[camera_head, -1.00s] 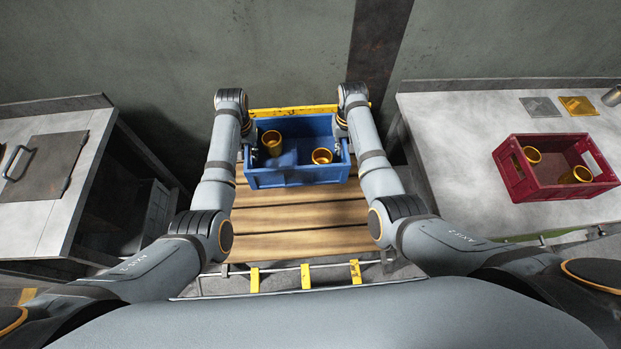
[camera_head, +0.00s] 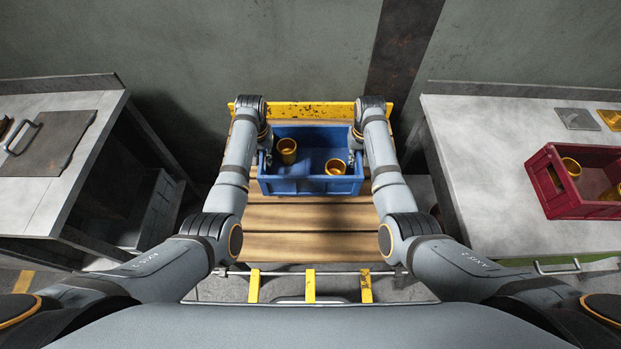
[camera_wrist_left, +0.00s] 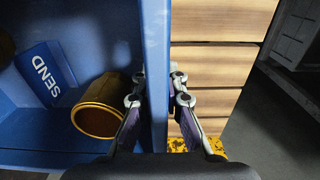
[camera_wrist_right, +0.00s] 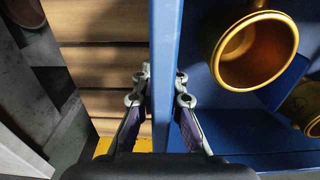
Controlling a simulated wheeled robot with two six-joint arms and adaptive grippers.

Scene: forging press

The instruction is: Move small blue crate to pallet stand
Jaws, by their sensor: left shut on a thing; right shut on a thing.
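The small blue crate (camera_head: 312,186) is above the wooden slats of the pallet stand (camera_head: 310,246), toward its far end, in the head view. It holds two brass-coloured cups, one at the left (camera_head: 287,150) and one at the right (camera_head: 335,167). My left gripper (camera_head: 265,160) is shut on the crate's left wall (camera_wrist_left: 155,70). My right gripper (camera_head: 354,158) is shut on its right wall (camera_wrist_right: 164,70). The crate looks level. I cannot tell whether its bottom touches the slats. A "SEND" label (camera_wrist_left: 45,75) shows inside the crate in the left wrist view.
A yellow rail (camera_head: 310,110) bounds the stand's far edge, near the wall. Yellow brackets (camera_head: 310,287) line its near edge. A metal table (camera_head: 35,200) with a handled plate stands left. A grey table (camera_head: 480,190) at right bears a red crate (camera_head: 575,205) with brass cups.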

